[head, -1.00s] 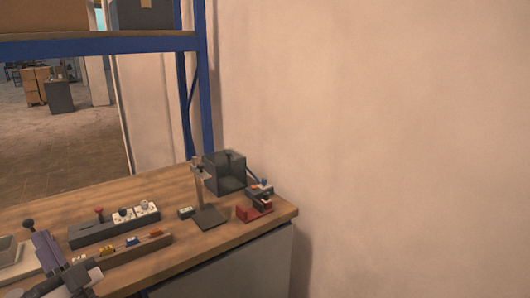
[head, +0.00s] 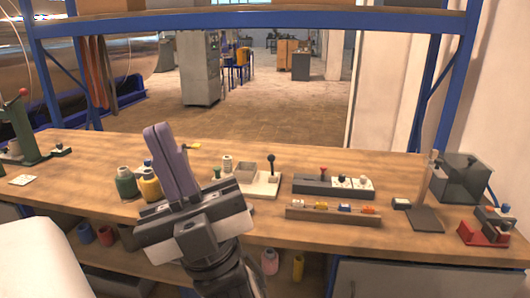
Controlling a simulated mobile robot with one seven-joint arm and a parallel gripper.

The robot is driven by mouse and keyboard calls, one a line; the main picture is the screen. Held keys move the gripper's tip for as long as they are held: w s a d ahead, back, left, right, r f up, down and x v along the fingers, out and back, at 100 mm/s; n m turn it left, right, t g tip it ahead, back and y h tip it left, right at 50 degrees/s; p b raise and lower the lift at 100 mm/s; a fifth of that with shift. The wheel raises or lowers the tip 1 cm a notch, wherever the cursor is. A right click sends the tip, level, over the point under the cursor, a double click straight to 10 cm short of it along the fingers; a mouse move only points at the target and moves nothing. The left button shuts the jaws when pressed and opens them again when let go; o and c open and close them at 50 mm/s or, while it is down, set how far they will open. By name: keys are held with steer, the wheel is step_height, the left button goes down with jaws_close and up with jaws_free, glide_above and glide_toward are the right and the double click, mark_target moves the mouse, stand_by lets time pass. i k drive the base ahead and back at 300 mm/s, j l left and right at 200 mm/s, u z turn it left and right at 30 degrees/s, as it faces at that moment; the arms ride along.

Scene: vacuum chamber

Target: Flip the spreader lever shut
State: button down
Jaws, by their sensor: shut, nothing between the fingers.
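My gripper (head: 159,133) is in the head view, left of centre, with its purple fingers together and pointing up and away over the bench. Nothing shows between them. No part is clearly marked as the spreader lever. An upright lever with a black ball knob (head: 271,159) stands on a white base plate (head: 264,190), right of my gripper and apart from it. A red knob (head: 323,170) sits on a long grey block (head: 309,187) further right. My gripper and wrist hide part of the bench and the near left side of the white plate.
The wooden bench (head: 90,160) has green (head: 125,183) and yellow (head: 150,187) spools close beside my gripper. A green press (head: 20,135) stands far left. A rail with small coloured pieces (head: 333,216), a metal stand (head: 425,215) and a dark box (head: 465,178) stand right.

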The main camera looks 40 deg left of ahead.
mark_target(271, 157)
steer(key=u, duration=1.15)
